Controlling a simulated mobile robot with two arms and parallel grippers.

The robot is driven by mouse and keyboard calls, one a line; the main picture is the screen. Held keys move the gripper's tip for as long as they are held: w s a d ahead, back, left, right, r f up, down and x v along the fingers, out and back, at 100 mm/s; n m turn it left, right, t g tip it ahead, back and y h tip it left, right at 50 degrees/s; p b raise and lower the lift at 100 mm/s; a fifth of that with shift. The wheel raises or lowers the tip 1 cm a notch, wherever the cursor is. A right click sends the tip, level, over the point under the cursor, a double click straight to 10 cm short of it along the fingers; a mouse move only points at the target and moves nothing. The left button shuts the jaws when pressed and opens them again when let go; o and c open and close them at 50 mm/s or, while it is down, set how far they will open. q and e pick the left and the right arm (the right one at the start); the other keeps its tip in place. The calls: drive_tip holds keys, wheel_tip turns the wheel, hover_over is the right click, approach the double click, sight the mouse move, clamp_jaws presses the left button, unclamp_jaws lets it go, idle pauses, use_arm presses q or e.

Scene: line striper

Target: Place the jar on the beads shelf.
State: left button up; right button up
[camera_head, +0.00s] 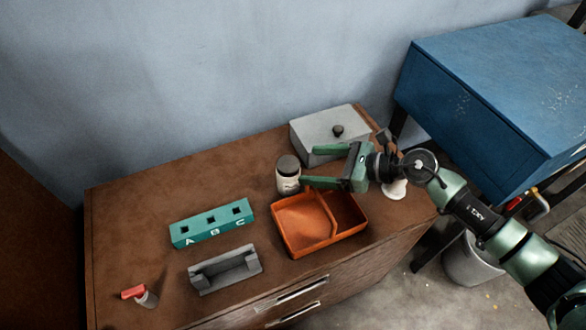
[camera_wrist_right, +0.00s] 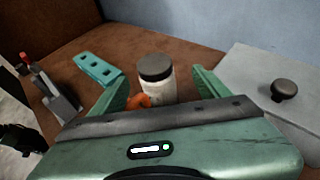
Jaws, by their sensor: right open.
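The jar (camera_head: 288,182) is a pale, round container with a dark lid. It stands upright on the brown cabinet top, behind the orange tray. My right gripper (camera_head: 308,166) is open, its two green fingers pointing left toward the jar. In the right wrist view the jar (camera_wrist_right: 158,88) shows between the open fingers (camera_wrist_right: 160,86), with nothing clamped. I cannot make out a shelf marked for beads in either view.
An orange divided tray (camera_head: 288,240) sits in front of the jar. A grey lidded box (camera_head: 312,131) stands behind it. The cabinet's back left is clear. A blue cabinet (camera_head: 480,75) stands right.

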sight(293, 165)
drive_tip(key=x, duration=0.2)
drive_tip(key=p+x, duration=0.1)
drive_tip(key=x, duration=0.1)
drive_tip(key=p+x, duration=0.1)
drive_tip(key=x, duration=0.1)
drive_tip(key=shift+s+a+r, duration=0.2)
drive_tip(key=shift+s+a, duration=0.05)
drive_tip(key=shift+a, duration=0.2)
drive_tip(key=shift+w+a+f, duration=0.2)
drive_tip(key=shift+a+f, duration=0.1)
drive_tip(key=shift+a, duration=0.15)
clamp_jaws()
